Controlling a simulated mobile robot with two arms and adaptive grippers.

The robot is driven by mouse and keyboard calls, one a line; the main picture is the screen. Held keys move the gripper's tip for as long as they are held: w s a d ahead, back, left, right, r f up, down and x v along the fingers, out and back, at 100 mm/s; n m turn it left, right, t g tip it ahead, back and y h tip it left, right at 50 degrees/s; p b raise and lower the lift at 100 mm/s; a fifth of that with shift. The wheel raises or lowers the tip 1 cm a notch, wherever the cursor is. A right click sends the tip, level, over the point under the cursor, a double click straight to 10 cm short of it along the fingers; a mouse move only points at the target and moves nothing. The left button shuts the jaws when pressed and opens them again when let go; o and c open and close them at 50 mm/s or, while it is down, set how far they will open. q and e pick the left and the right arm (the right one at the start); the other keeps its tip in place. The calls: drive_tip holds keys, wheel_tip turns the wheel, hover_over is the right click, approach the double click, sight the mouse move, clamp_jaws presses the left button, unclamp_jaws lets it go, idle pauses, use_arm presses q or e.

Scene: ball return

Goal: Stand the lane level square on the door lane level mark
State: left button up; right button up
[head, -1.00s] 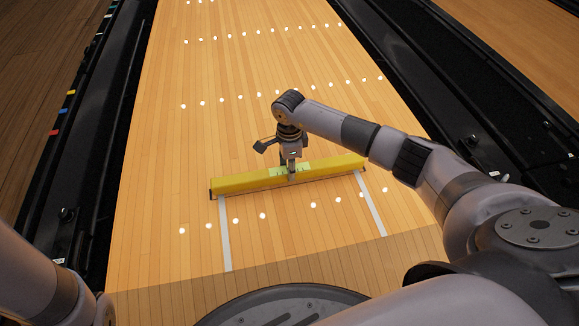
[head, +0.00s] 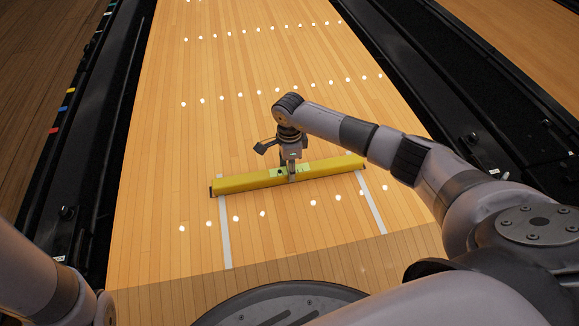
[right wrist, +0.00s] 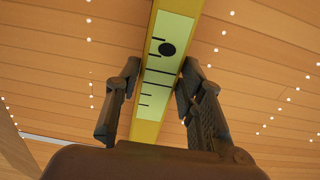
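The lane level (head: 240,183) is a long yellow bar with a pale green scale at its middle. It lies crosswise over the lane, across the far part of two white lines (head: 225,240) (head: 371,205) on the boards. My right gripper (head: 291,174) is over its middle. In the right wrist view, its fingers (right wrist: 160,85) flank the lane level (right wrist: 148,130) closely on both sides, and the scale with a round black spot lies between them. I cannot tell whether its underside touches the boards. My left gripper is out of view.
The wooden lane (head: 160,200) has several rows of white dots and is otherwise clear. Dark gutters (head: 90,180) run along both sides. Small coloured markers (head: 62,110) line the left edge.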

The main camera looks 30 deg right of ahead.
drive_tip(key=o, duration=0.4)
wheel_tip(320, 180, up, 12)
idle(0.6)
